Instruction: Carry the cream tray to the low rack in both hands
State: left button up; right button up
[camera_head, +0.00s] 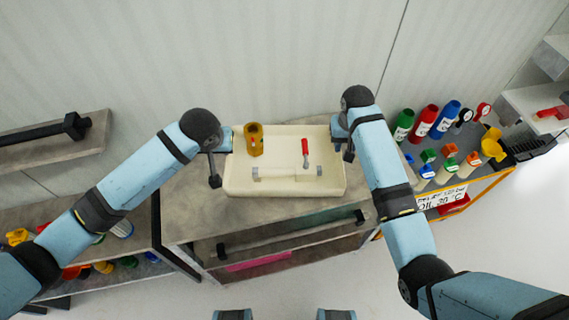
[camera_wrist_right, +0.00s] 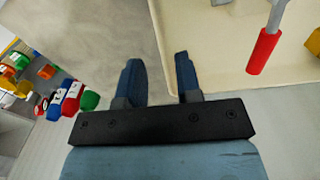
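The cream tray (camera_head: 285,188) sits level on a grey bench (camera_head: 190,205); its edge also shows in the right wrist view (camera_wrist_right: 215,60). It holds a yellow-brown part (camera_head: 253,140), a red-handled tool (camera_head: 305,150) and a pale bar with grey ends (camera_head: 287,171). My left gripper (camera_head: 224,140) is at the tray's left side; its fingers are too small to read. My right gripper (camera_wrist_right: 160,75) is open at the tray's right side, one finger outside the edge and one over it, with a gap showing between. I cannot tell which shelf is the low rack.
A shelf unit (camera_head: 30,215) with coloured items stands at left, below a grey wall shelf (camera_head: 50,148). At right, a bench carries green (camera_head: 403,125), red (camera_head: 424,121) and blue (camera_head: 447,117) bottles and small parts. White floor (camera_head: 480,235) is open at the lower right.

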notch_tip(320, 180, up, 5)
jog(key=shift+r, duration=0.15)
dwell(0.5)
